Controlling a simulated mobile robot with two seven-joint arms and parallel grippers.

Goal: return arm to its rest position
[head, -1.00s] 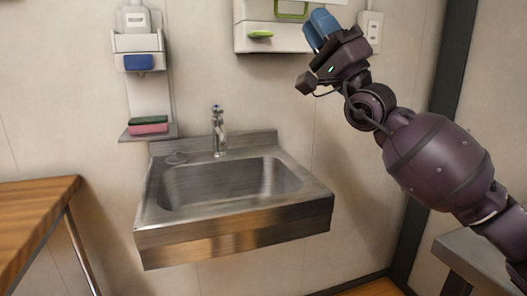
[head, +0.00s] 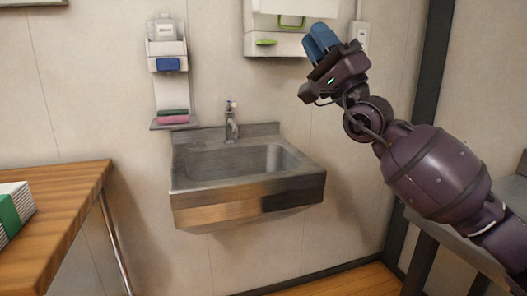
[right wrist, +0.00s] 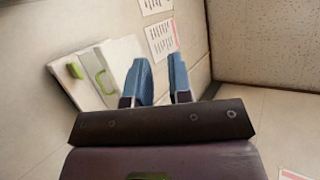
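My right arm comes in from the right in the head view and is raised and bent. My right gripper (head: 320,40) points upward in front of the wall, with its blue fingers. In the right wrist view the two blue fingers (right wrist: 160,82) stand apart with a gap between them and nothing in it. My left gripper is not in the head view.
A steel sink (head: 245,190) with a tap (head: 231,122) is on the wall. A white wall box (head: 290,43) is near my right gripper; it also shows in the right wrist view (right wrist: 125,62). A wooden table (head: 62,205) is at left, a grey table (head: 470,195) at right.

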